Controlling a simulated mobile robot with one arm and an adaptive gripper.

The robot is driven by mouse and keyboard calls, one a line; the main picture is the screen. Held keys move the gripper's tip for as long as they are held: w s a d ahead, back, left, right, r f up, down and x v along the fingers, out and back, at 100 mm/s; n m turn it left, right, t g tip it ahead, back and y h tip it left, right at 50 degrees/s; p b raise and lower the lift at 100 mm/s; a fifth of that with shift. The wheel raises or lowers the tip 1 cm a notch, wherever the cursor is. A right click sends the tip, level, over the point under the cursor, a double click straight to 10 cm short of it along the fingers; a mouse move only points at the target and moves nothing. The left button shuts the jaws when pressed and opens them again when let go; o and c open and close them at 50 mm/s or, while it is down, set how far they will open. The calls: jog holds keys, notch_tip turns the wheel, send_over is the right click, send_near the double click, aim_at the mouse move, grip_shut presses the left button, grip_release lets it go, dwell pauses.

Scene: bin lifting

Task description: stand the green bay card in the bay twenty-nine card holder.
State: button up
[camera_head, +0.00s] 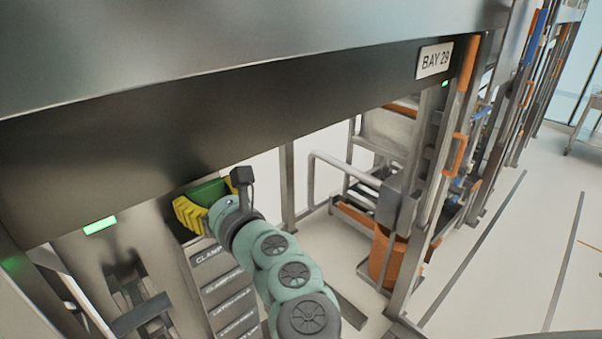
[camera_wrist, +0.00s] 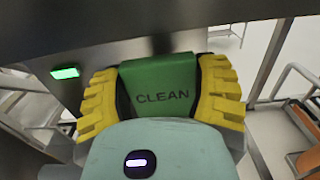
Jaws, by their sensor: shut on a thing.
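The green bay card (camera_wrist: 160,78), marked CLEAN, shows in the wrist view between the two yellow ridged fingers of my gripper (camera_wrist: 163,92). My gripper is shut on the card from both sides. In the head view my gripper (camera_head: 208,205) holds the green card (camera_head: 207,191) below the dark beam, above a stack of labelled drawers. A dark holder-like slot lies around the card there, but I cannot tell whether the card touches it. The BAY 29 sign (camera_head: 434,60) is on the beam at the upper right.
The dark beam (camera_head: 250,120) hangs close above my gripper. Labelled drawers (camera_head: 222,285) stand just below it. A green light (camera_head: 100,225) is to the left. An orange bin (camera_head: 388,258) and metal frame posts stand to the right, with open floor beyond.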

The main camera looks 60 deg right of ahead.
jog(key=shift+x, duration=0.95)
jog(key=w+p, duration=0.3)
jog(key=shift+d+r, duration=0.4)
jog(key=shift+s+d+p, duration=0.15)
jog(key=shift+s+p, duration=0.05)
jog(key=shift+p, duration=0.55)
jog(key=shift+d+f+p, duration=0.1)
jog(key=shift+f+p, duration=0.1)
jog(key=shift+p, duration=0.5)
jog(key=shift+w+a+f+p, duration=0.1)
jog(key=shift+a+f+p, duration=0.1)
jog(key=shift+f+p, duration=0.25)
jog(key=shift+a+f+p, duration=0.2)
jog(key=shift+f+p, duration=0.25)
jog(key=shift+f, duration=0.1)
jog(key=shift+f+b, duration=0.2)
jog(key=shift+b, duration=0.2)
jog(key=o, duration=1.3)
